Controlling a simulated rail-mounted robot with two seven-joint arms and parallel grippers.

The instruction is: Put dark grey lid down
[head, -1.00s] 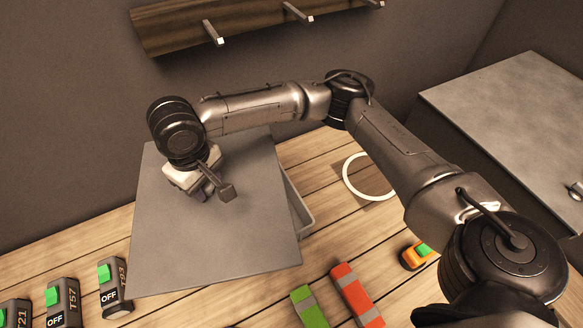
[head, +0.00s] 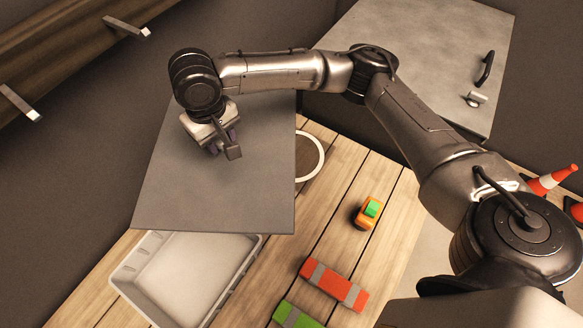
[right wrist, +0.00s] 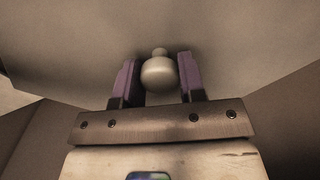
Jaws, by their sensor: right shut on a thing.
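The dark grey lid (head: 255,190) is a flat square plate in the head view. My right gripper (head: 222,146) is above it, near its far left part, and is shut on the lid's knob. In the right wrist view the pale round knob (right wrist: 158,72) sits between the two purple fingers of the right gripper (right wrist: 158,82), with the lid's surface (right wrist: 230,50) behind it. A light grey open bin (head: 190,275) shows in front of the lid, partly covered by it in the view; its visible inside looks empty. My left gripper is not in view.
On the wooden table lie a red-orange block (head: 334,286), a green block (head: 297,315) and an orange item with a green top (head: 368,211). A white ring (head: 322,160) lies right of the lid.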

